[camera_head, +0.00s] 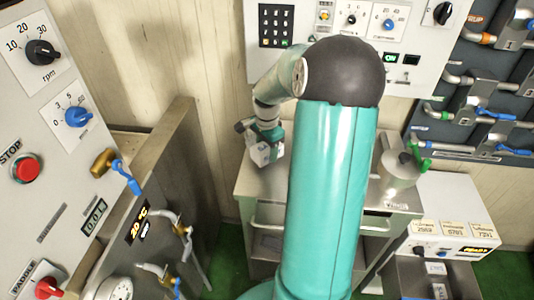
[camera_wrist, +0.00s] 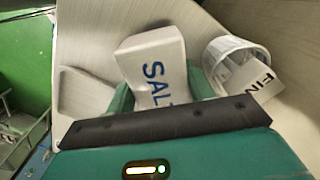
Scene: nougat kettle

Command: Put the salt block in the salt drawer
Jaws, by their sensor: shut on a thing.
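The white salt block (camera_wrist: 152,60), lettered "SALT" in blue, is held between the green fingers of my gripper (camera_wrist: 160,92) in the wrist view. In the head view the block (camera_head: 262,153) shows as a small pale box at the end of my gripper (camera_head: 267,138), above the left part of a steel cabinet. My gripper is shut on the block. The steel cabinet (camera_head: 250,186) has a handle bar on its front and a small label at the right.
A clear cup (camera_wrist: 236,52) holding a card lettered "FIN" stands right of the block in the wrist view. A steel pot (camera_head: 398,168) stands at the cabinet's right. A control panel (camera_head: 40,120) and steel housing fill the left. Pipes and valves hang at upper right.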

